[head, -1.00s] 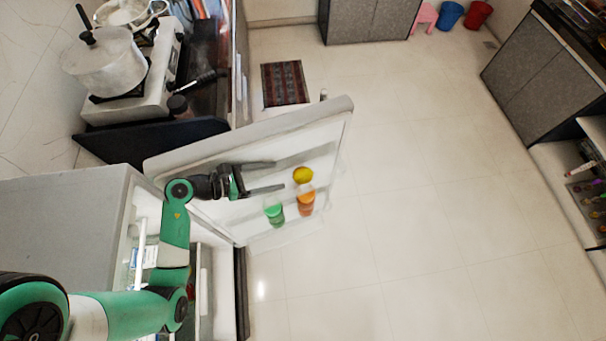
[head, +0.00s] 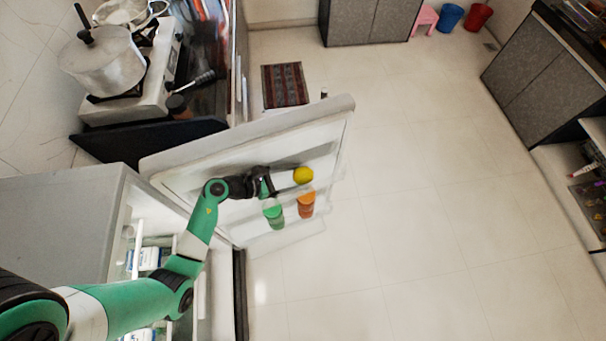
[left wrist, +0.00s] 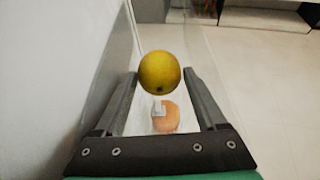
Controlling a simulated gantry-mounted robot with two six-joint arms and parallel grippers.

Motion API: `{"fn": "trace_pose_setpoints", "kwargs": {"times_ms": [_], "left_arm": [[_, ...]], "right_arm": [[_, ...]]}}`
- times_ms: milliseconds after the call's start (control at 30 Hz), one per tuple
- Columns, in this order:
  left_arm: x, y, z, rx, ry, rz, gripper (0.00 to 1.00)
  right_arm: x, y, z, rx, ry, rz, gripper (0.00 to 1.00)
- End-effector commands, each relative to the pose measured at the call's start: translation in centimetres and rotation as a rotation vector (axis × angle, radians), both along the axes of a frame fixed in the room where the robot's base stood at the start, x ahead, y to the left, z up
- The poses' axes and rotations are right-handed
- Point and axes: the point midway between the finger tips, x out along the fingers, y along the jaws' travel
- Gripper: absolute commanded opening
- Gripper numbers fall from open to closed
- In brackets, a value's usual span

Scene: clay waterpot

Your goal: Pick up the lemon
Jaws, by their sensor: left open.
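The yellow lemon (head: 303,175) sits in a shelf of the open fridge door, near the door's outer end. My left gripper (head: 296,177) reaches along the door's inner side, with its fingers at the lemon. In the left wrist view the lemon (left wrist: 160,72) shows between the tips of the open fingers of my left gripper (left wrist: 161,76). I cannot tell whether the fingers touch it. My right gripper is not in view.
The open fridge door (head: 325,118) stands beside the gripper. A green container (head: 273,212) and an orange container (head: 306,205) are in the door, just below the gripper and lemon. A stove with a pot (head: 105,65) is at upper left. The floor at right is clear.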

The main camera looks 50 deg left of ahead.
Motion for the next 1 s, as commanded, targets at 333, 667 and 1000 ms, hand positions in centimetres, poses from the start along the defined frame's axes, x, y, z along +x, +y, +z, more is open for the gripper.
{"fn": "trace_pose_setpoints", "kwargs": {"times_ms": [333, 667, 1000], "left_arm": [[0.0, 0.0, 0.0, 0.0, 0.0, 0.0, 0.19], [0.0, 0.0, 0.2, 0.0, -0.001, 0.0, 0.08], [0.7, -0.3, 4.3, 0.003, -0.003, -0.004, 0.08]], "right_arm": [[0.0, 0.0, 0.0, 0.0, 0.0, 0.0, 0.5], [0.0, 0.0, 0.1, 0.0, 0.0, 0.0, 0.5], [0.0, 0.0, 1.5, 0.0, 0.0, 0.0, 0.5]]}}
